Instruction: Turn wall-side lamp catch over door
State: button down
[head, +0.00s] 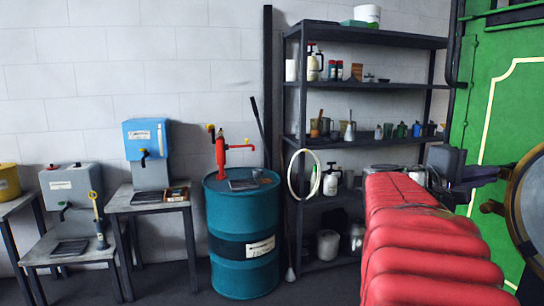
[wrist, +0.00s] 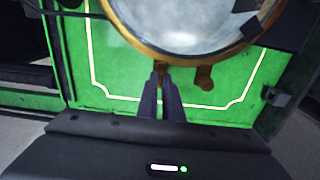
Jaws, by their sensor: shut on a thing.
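The round lamp has a brass-rimmed glass door (wrist: 190,25) at the top of the wrist view, against a green panel. In the head view the lamp (head: 533,215) is cut off by the right edge. My gripper (wrist: 160,78) is shut on the wall-side brass catch (wrist: 160,66) at the rim; the fingertips partly hide it. A second brass catch (wrist: 204,78) stands free to its right. It also shows in the head view (head: 492,207), nearer the camera than my gripper (head: 497,172). How far the held catch overlaps the door is unclear.
The green side panel (head: 498,90) with its cream line stands behind the lamp. A dark shelf rack (head: 365,142) with cans and bottles stands against the wall. A blue drum (head: 243,230) with a red pump is left of it. Open floor lies in front.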

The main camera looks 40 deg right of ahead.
jog(key=shift+r, duration=0.3)
jog(key=c, duration=2)
grip_release()
jog(key=shift+f, duration=0.1)
jog(key=shift+o, duration=0.4)
jog(key=shift+w+a, duration=0.25)
jog(key=shift+w, duration=0.1)
jog(key=v, duration=1.4)
jog(key=shift+w, duration=0.2)
